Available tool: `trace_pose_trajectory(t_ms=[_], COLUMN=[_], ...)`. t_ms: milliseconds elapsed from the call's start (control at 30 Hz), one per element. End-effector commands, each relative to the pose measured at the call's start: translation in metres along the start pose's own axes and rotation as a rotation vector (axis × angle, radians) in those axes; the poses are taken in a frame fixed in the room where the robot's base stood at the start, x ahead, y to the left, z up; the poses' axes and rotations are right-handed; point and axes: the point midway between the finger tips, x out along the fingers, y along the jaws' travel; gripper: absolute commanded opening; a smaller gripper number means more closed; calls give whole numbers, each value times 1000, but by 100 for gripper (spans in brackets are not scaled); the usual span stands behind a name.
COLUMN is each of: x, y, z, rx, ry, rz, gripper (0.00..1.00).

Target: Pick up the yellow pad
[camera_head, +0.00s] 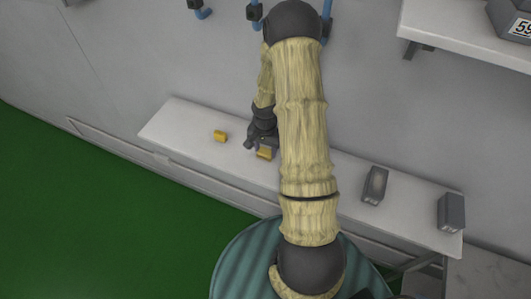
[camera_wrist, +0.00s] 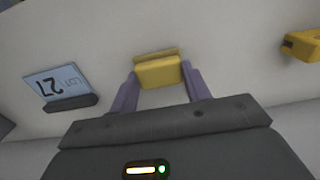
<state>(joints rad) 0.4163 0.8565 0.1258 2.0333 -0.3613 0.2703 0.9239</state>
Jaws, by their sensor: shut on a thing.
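A yellow pad (camera_wrist: 158,71) sits between the two purple-grey fingers of my gripper (camera_wrist: 160,76) in the wrist view. My gripper is shut on it. In the head view the same pad (camera_head: 264,154) shows beside the dark fingers of my gripper (camera_head: 257,147), at the shelf. I cannot tell whether it touches the shelf. A second yellow piece (camera_head: 220,136) lies on the shelf to the left, apart from my gripper. It also shows at the right edge of the wrist view (camera_wrist: 303,45).
The long white shelf (camera_head: 185,120) runs along a grey wall. Two grey boxes stand at its right, one nearer (camera_head: 375,186) and one farther right (camera_head: 451,212). A blue-white card reading 27 (camera_wrist: 58,82) is at left in the wrist view. An upper shelf (camera_head: 460,35) juts out at top right.

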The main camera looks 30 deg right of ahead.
Motion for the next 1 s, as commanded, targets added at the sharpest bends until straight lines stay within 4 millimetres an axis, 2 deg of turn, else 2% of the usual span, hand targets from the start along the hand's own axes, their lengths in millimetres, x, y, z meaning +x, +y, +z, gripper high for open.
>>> trace_pose_trajectory(t_ms=[233,367,567,800,1000], x=[-1,-10,-37,-77,-97], y=[0,0,0,0,0], z=[0,-1,-1,0,0], rx=[0,0,1,0,0], ry=[-1,1,4,2,0], rz=[1,0,-2,-1,1], gripper=[23,23,23,23,23])
